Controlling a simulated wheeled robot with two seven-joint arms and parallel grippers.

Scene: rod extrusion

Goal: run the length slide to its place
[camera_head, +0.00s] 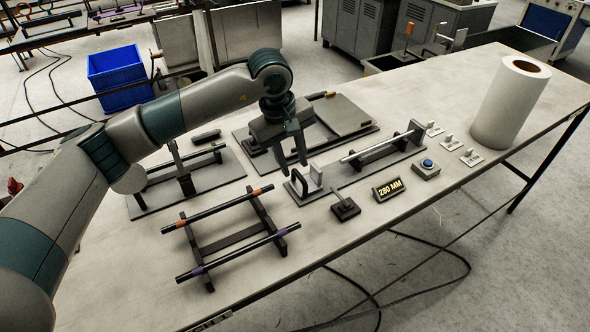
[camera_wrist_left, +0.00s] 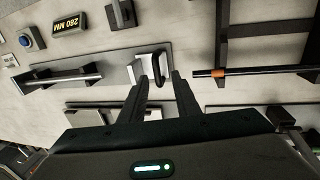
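The length slide appears to be the white block with a black loop handle (camera_head: 299,184) at the near left end of a long grey base. It also shows in the wrist view as a white block (camera_wrist_left: 146,71) just beyond the fingertips. My left gripper (camera_head: 293,165) points down above the handle, its fingers apart and nothing seen between them. In the wrist view the left gripper (camera_wrist_left: 160,77) also shows open. I cannot tell whether a finger touches the handle. A display (camera_head: 388,189) reads 280 MM. My right gripper is not in view.
A metal bar (camera_head: 378,147) lies along the base, right of the slide. A small black lever box (camera_head: 345,208) and a blue button (camera_head: 427,163) stand in front. A rack with dark rods (camera_head: 225,202) is at left. A white roll (camera_head: 510,105) stands far right.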

